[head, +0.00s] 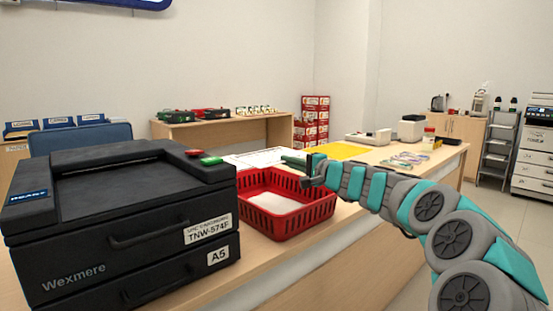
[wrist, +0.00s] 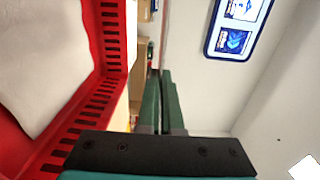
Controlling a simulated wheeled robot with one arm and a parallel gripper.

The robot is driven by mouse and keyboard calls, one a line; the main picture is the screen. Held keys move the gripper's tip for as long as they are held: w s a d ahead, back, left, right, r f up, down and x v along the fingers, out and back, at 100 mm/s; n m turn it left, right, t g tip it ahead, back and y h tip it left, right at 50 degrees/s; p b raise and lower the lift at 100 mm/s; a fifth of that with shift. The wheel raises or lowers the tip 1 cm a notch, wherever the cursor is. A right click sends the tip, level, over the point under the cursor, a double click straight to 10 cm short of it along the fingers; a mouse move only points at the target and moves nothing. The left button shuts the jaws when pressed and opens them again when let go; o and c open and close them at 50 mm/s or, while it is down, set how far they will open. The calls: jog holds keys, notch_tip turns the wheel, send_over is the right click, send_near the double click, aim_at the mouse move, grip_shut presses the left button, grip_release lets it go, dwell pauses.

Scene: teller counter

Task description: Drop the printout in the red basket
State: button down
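The red basket (head: 318,213) stands on the counter, right of the black printer. A white sheet, the printout (head: 275,203), lies inside it on the bottom. In the wrist view the basket wall (wrist: 108,45) fills the left side, with the white sheet (wrist: 45,50) within it. My gripper (head: 290,160) is above the basket's far side, pointing left. In the wrist view its green fingers (wrist: 160,85) are close together, with only a thin gap. Nothing shows between them, and the fingers are apart from the sheet.
The black printer (head: 110,225) stands close to the basket's left. A yellow mat (head: 338,151) and white papers (head: 255,158) lie behind the basket. Small devices (head: 370,136) stand farther along the counter. A back shelf (head: 225,130) and red boxes (head: 312,120) are beyond.

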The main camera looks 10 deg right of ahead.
notch_tip(320, 180, down, 5)
jog(key=b, duration=0.3)
jog(key=shift+b, duration=0.35)
jog(key=c, duration=1)
grip_release()
jog(key=shift+s, duration=0.15)
jog(key=v, duration=0.7)
jog(key=shift+s+d+b, duration=0.2)
jog(key=shift+d+b, duration=0.05)
jog(key=shift+b, duration=0.15)
